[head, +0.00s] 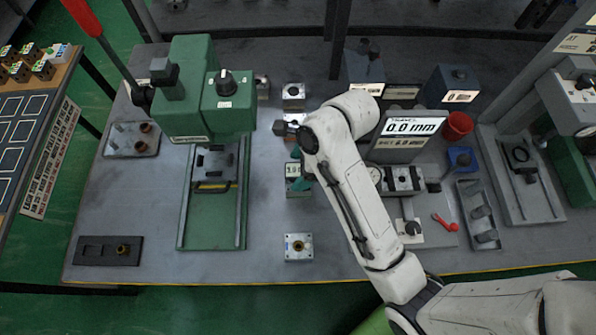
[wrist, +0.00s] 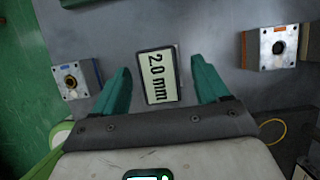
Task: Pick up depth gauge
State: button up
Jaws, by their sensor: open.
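A small dark-framed device with a pale display reading 2.0 mm, which looks like the depth gauge (wrist: 149,76), lies on the grey bench in the wrist view. In the head view the gauge (head: 293,170) is partly hidden by my arm and gripper. My gripper (wrist: 160,66) is open, with one teal finger on each side of the gauge and a gap on both sides. In the head view my gripper (head: 300,180) is mostly hidden under my white arm. How high it is above the bench is hard to tell.
A square metal block with a brass hole (head: 298,246) stands nearer the bench's front edge. Another block (wrist: 270,48) is to the right in the wrist view. A green press (head: 215,110) stands to the left. A travel display (head: 408,128) and a red cup (head: 457,126) stand to the right.

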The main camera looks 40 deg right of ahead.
aim_at(295, 174)
jog(key=x, duration=0.3)
jog(key=shift+f, duration=0.3)
jog(key=c, duration=1.2)
jog(key=shift+c, duration=0.2)
jog(key=shift+r+p, duration=0.3)
jog(key=shift+p, duration=0.05)
